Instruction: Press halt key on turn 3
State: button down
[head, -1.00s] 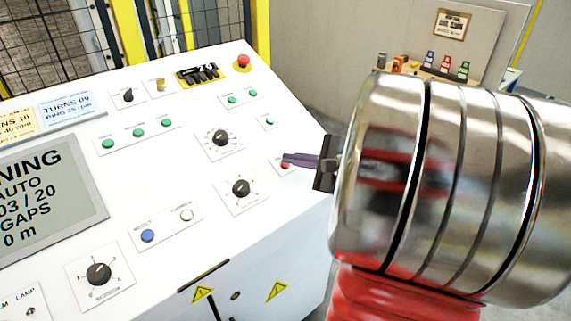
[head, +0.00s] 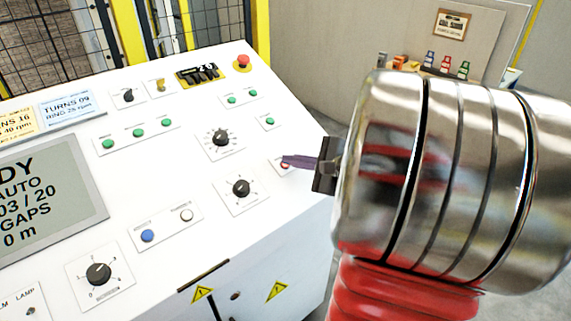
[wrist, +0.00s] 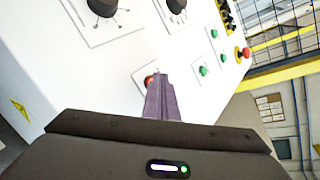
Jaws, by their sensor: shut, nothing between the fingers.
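The red key (head: 285,166) is on a small plate at the right side of the white sloped panel (head: 130,195). My gripper (head: 287,160) is shut and empty, its purple fingertips over the key and partly hiding it. In the wrist view the red key (wrist: 149,80) shows just left of the fingertips (wrist: 158,76). I cannot tell whether they touch it. The grey display (head: 45,190) is cut off at the left; its visible text reads "DY", "AUTO", "03 / 20", "GAPS", "0 m".
Black rotary knobs (head: 241,188) and green buttons (head: 138,132) surround the key on the panel. A blue button (head: 148,236) and a pale button (head: 187,215) sit lower. A red mushroom button (head: 243,62) stands at the far corner. Fencing rises behind.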

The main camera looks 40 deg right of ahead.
jog(key=shift+s+r, duration=0.1)
jog(key=shift+r, duration=0.05)
jog(key=shift+s+r, duration=0.25)
jog(key=shift+r, duration=0.35)
jog(key=shift+r, duration=0.15)
jog(key=shift+s+r, duration=0.35)
jog(key=shift+r, duration=0.35)
jog(key=shift+s+r, duration=0.35)
jog(key=shift+r, duration=0.4)
jog(key=shift+s+r, duration=0.35)
jog(key=shift+r, duration=0.35)
jog(key=shift+w+a, duration=0.1)
